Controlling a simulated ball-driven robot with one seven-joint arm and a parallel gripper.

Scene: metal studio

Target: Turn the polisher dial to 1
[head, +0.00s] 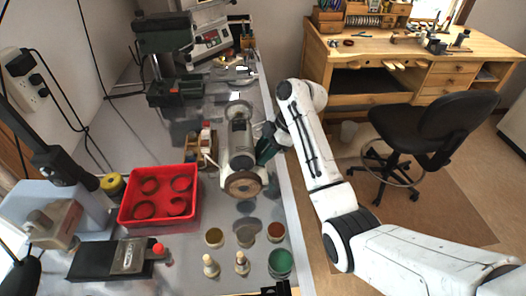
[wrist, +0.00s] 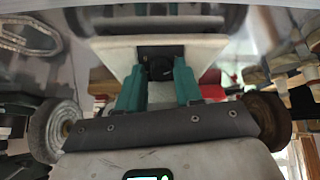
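The polisher (head: 238,140) stands on the grey bench, a pale machine with a round brown wheel (head: 242,185) at its near end. In the wrist view its wheels show at the left (wrist: 52,130) and right (wrist: 268,120). A small black dial (wrist: 160,67) sits on a black plate on its pale face. My gripper (head: 266,148) is at the polisher's right side. In the wrist view its two teal fingers (wrist: 160,72) are apart, with the dial between their tips. Whether both tips touch it is unclear. The dial is hidden in the head view, and I cannot read its setting.
A red tray (head: 127,217) with dark rings stands left of the polisher. Several small tins, including a green one (head: 281,262), stand in front of it. A drill press (head: 165,60) is behind. The bench's right edge runs under my arm; a black chair (head: 440,125) stands beyond.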

